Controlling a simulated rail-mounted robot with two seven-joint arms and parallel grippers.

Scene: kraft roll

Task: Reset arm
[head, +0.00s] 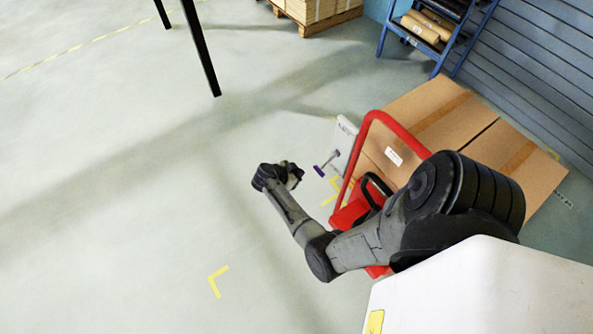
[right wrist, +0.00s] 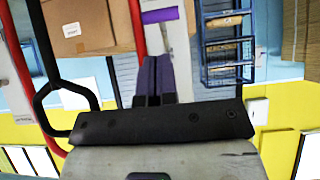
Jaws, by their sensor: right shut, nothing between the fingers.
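My right arm reaches in from the lower right of the head view, bent at the elbow. My right gripper (head: 292,176) is at its end, over bare floor and left of the red-framed cart. In the right wrist view the two dark fingers (right wrist: 154,80) are together with nothing held between them. My left gripper is not in the head view.
A red cart frame (head: 368,125) stands beside cardboard boxes (head: 420,110) on the right. A blue rack (head: 447,50) holding brown rolls (head: 420,30) is at the top right. A pallet (head: 320,22) and a black leg (head: 203,55) stand farther back. The floor at left is clear.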

